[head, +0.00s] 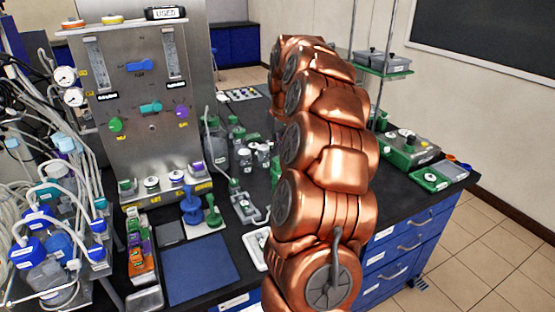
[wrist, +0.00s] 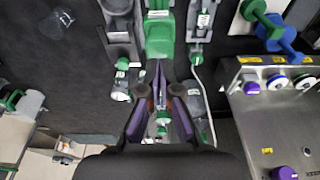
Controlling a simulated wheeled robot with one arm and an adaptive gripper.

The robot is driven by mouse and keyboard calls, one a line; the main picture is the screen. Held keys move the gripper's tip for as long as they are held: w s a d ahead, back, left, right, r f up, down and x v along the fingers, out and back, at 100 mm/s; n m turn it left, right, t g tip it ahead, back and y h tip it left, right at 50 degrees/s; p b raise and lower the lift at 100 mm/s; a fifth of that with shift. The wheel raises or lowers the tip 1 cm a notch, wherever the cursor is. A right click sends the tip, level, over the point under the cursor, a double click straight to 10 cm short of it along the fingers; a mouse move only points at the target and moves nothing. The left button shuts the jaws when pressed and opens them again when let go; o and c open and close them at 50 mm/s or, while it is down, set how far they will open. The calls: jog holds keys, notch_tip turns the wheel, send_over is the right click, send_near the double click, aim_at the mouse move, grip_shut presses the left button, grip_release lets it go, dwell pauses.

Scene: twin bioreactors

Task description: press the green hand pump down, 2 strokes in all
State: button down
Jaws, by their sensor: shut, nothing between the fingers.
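The green hand pump (head: 213,211) stands upright on the bench, just right of a similar blue pump (head: 192,206), in front of the steel panel. In the wrist view the green pump (wrist: 256,12) is at the top right edge, partly cut off, beside the blue pump (wrist: 283,38). My gripper (wrist: 158,68) is shut and empty in the middle of the wrist view, over other bench items and well to the left of the green pump there. In the head view my copper arm hides my gripper.
The steel panel (head: 150,110) with valves and gauges rises behind the pumps. A blue mat (head: 198,268) lies in front. Small bottles (head: 243,158) stand right of the panel. Glassware and tubing (head: 45,230) crowd the left. A green-based device (head: 408,148) sits at right.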

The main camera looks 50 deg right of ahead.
aim_at(278, 159)
jog(key=shift+f, duration=0.15)
jog(key=shift+f+b, duration=1.25)
jog(key=shift+f, duration=0.65)
jog(key=shift+r, duration=0.1)
jog(key=shift+r+p, duration=0.55)
jog(key=shift+r, duration=1.4)
jog(key=shift+f, duration=0.15)
